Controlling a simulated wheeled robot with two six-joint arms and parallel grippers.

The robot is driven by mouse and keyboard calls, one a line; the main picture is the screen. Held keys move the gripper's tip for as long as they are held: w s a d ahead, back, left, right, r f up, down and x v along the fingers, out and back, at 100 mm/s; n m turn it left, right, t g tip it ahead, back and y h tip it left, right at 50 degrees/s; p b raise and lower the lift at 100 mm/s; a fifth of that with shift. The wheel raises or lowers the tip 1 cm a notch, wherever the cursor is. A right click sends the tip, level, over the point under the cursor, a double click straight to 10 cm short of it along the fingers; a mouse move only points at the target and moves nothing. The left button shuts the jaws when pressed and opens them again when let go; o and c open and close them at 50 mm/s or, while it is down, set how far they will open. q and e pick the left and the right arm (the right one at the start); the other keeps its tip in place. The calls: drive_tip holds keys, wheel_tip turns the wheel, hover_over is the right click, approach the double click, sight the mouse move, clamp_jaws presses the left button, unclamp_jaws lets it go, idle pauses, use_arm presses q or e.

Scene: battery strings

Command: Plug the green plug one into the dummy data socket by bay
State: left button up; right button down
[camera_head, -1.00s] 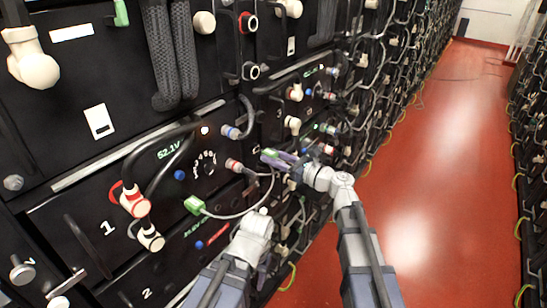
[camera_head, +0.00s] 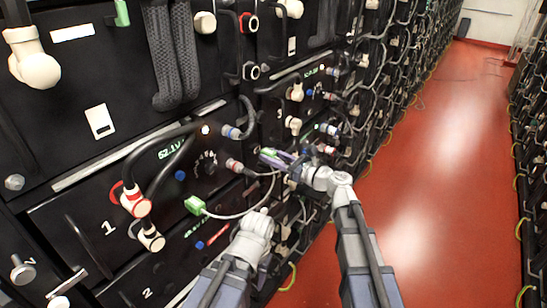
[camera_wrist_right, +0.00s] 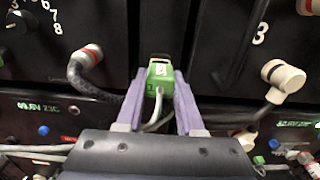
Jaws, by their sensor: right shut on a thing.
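The green plug (camera_wrist_right: 160,74) is between the two purple fingers of my right gripper (camera_wrist_right: 156,100), which is shut on it. Its grey cable hangs back toward the gripper. The head view shows my right gripper (camera_head: 287,159) in front of the black panels, apart from them, with the green plug (camera_head: 268,152) at its tips. I cannot pick out the dummy data socket.
Red-banded connectors (camera_wrist_right: 88,55) and a cream connector (camera_wrist_right: 284,78) stick out of the panels near my right gripper. Black cables (camera_head: 160,150) loop over bay 1. The red aisle floor (camera_head: 440,200) is clear on the right.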

drive_tip(key=shift+x, duration=1.1)
drive_tip(key=shift+c, duration=2.2)
unclamp_jaws()
drive_tip(key=v, duration=0.8)
drive_tip(key=shift+a, duration=0.1)
